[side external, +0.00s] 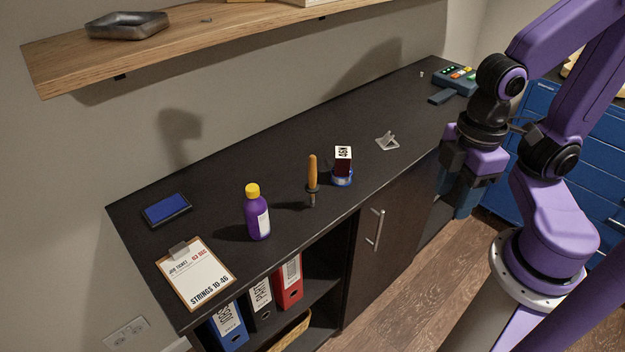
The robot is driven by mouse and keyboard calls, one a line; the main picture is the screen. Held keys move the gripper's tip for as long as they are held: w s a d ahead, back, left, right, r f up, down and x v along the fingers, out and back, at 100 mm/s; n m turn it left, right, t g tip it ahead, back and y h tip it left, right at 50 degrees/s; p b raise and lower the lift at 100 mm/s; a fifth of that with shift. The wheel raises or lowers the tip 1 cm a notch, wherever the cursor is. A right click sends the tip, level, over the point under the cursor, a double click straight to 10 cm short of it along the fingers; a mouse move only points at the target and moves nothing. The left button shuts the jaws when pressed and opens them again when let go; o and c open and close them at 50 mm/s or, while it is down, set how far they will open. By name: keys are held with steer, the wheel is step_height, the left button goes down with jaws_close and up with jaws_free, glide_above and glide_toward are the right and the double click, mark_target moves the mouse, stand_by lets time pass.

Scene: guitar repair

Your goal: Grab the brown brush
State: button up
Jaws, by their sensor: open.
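The only brush-like thing I see is a slim upright tool with an orange-brown handle (312,172) and a narrow darker lower end. It stands near the front edge of the black counter (250,180), between a purple bottle and a small dark box. I cannot make out bristles. My gripper (460,205) is at the right, pointing down, in front of the counter and well apart from the tool. It is open, and I see nothing between its fingers.
The purple bottle (257,215) stands left of the tool; the dark box (342,162) on a blue round base stands close on its right. A clear stand (387,141), blue pad (167,210) and clipboard (195,273) lie farther off. A wooden shelf (200,45) overhangs the back.

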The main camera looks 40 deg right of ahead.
steer(key=w+a+f+m+t+y, duration=0.1)
steer(key=w+a+f+m+y, duration=0.2)
steer(key=w+a+f, duration=0.35)
steer(key=m+t, duration=0.7)
steer(key=t, duration=0.5)
glide_toward(312, 183)
steer(key=x, duration=0.4)
steer(key=shift+a+f, duration=0.3)
steer(key=shift+a, duration=0.05)
steer(key=shift+w+d+t+h, duration=0.2)
steer(key=shift+w+t, duration=0.1)
steer(key=shift+w, duration=0.4)
steer(key=shift+w+d+t+h, duration=0.15)
steer(key=shift+w+t, duration=0.15)
steer(key=shift+w, duration=0.45)
steer(key=shift+x, duration=2.6)
